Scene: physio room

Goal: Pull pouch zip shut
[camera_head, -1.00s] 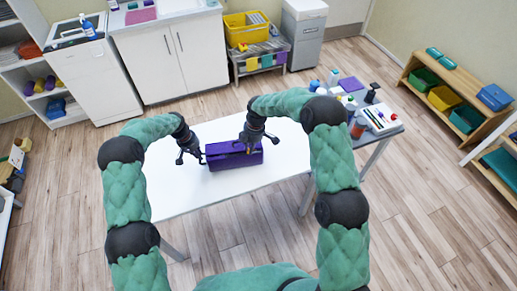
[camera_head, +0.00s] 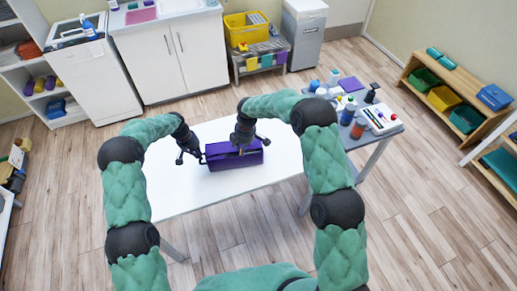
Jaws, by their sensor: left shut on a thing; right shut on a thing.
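A purple pouch (camera_head: 232,161) lies on the white table (camera_head: 190,192), its long side running left to right. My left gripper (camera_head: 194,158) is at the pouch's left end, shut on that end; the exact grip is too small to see. My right gripper (camera_head: 247,145) is above the pouch's top, right of its middle, shut on what appears to be the zip pull, which its fingers hide. Small orange and dark bits show at the top of the pouch beside the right gripper. How far the zip is open cannot be made out.
A grey side table (camera_head: 386,131) with bottles and a white tray (camera_head: 381,118) stands right of the white table, near my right arm. The white table is clear in front of the pouch. Shelves with bins (camera_head: 446,98) stand at the far right.

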